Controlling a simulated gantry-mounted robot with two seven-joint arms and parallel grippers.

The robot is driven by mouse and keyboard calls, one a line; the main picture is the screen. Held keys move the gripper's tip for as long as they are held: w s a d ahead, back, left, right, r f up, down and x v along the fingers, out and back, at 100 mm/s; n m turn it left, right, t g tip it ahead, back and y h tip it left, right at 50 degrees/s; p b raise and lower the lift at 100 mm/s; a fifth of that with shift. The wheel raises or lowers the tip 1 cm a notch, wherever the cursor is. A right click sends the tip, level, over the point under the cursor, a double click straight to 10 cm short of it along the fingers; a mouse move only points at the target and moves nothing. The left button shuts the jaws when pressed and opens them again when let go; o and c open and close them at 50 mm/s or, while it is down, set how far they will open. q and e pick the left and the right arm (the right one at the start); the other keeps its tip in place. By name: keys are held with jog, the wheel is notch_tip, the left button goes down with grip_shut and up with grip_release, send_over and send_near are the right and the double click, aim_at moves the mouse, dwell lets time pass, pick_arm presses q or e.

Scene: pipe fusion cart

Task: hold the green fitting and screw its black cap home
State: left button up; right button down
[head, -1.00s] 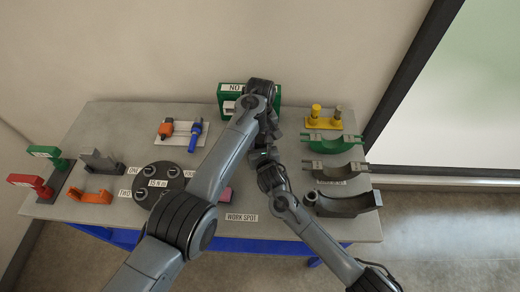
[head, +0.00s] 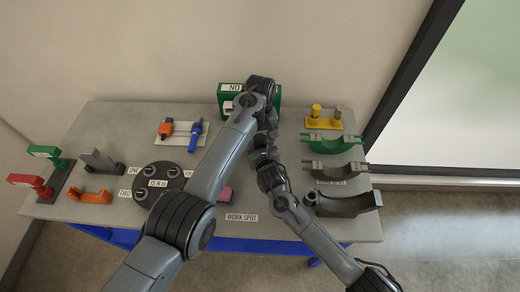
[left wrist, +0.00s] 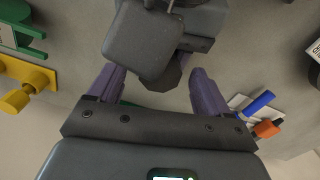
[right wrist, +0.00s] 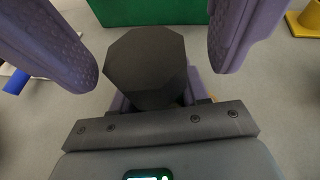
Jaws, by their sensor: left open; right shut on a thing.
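The black cap (right wrist: 146,65) is a faceted dark piece, large in the right wrist view. My right gripper (right wrist: 155,98) is shut below it, its fingers mostly hidden by the cap. A sliver of green (left wrist: 130,104) shows between the left fingers in the left wrist view; I cannot tell if it is the green fitting, which is otherwise hidden. My left gripper (left wrist: 157,74) is open. Its purple fingers stand on either side of the cap in the right wrist view, apart from it. In the head view my arms meet mid-table and hide the fitting and cap.
A green box (head: 232,99) with a NO sign stands behind the arms. Green, brown and dark saddles (head: 345,205) line the right side, with a yellow stand (head: 322,124) behind. A round black plate (head: 165,170) lies left.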

pick_arm(q)
notch_tip(320, 180, up, 11)
jog(key=shift+r, duration=0.15)
dwell(0.4)
pick_arm(e)
jog(key=shift+c, duration=2.4)
grip_release()
jog(key=shift+s+d+r, duration=0.1)
jog(key=shift+s+r, duration=0.25)
jog(key=shift+s, duration=0.15)
pick_arm(q)
notch_tip(320, 180, up, 2)
jog(key=p, duration=0.2)
jog(key=shift+r+p, duration=0.25)
jog(key=shift+p, duration=0.05)
pick_arm(e)
jog(key=v, duration=0.9)
jog(key=shift+s+d+r, duration=0.1)
jog(key=shift+s, duration=0.2)
